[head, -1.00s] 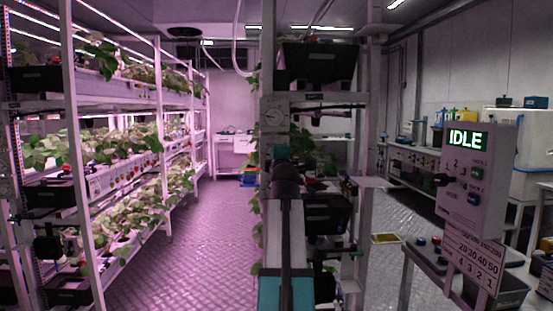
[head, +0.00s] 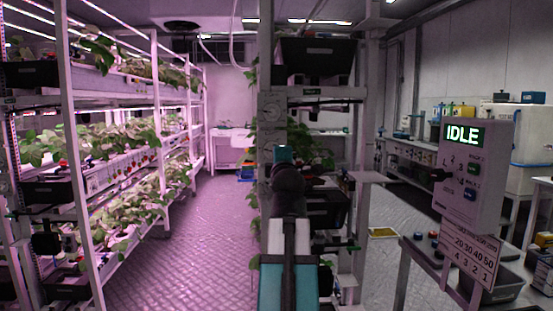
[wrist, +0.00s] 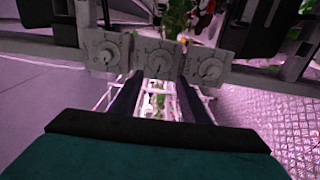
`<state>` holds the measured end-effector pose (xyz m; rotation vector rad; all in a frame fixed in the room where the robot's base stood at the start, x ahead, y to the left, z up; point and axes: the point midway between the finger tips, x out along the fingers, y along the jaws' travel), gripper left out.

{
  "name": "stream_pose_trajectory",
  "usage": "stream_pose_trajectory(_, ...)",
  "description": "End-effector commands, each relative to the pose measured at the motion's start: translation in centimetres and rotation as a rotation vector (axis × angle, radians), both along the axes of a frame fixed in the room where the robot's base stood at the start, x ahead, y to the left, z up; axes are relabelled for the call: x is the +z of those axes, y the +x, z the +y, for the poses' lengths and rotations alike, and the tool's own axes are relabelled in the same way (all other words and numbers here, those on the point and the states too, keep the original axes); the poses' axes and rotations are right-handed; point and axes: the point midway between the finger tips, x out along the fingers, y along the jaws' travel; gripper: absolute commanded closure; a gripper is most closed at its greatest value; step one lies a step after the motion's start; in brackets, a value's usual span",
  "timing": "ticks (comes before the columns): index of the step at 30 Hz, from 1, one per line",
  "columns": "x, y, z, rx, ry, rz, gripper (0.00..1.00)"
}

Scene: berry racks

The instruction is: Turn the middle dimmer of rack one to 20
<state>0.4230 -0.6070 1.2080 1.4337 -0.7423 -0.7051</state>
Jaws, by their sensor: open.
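In the wrist view three pale dimmer plates with round knobs sit in a row on a rack post (wrist: 84,20). The middle dimmer (wrist: 160,57) is straight ahead between the tips of my gripper (wrist: 160,77), whose two dark fingers are apart and empty. Whether the fingers touch the knob cannot be told. The outer dimmers are to the left (wrist: 103,50) and right (wrist: 208,68). The scale numbers are too small to read. In the head view two dimmer plates show on the near post, an upper one (head: 271,106) and a lower one (head: 271,138); my arm hides the area below.
A control box (head: 474,180) reading IDLE stands at the right, with a number card below it. Plant shelves (head: 66,200) line the left. The aisle floor (head: 180,250) between is clear. Black bins (head: 318,62) sit on the near rack, beside the post.

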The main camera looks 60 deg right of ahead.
Motion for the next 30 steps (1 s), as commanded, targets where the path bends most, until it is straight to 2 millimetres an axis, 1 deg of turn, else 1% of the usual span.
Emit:
stream_pose_trajectory(1, 0.0, -0.4, 0.5, 0.0, -0.001, -0.001, 0.58)
stream_pose_trajectory(3, -0.1, -0.7, 0.9, -0.001, -0.001, -0.001, 0.58)
stream_pose_trajectory(11, -0.1, -1.2, 1.5, 0.0, 0.001, 0.001, 0.58)
stream_pose_trajectory(26, 0.0, -1.1, 1.5, 0.001, 0.0, 0.0, 0.58)
stream_pose_trajectory(30, 0.2, -0.2, 2.1, 0.016, 0.0, 0.0, 0.58)
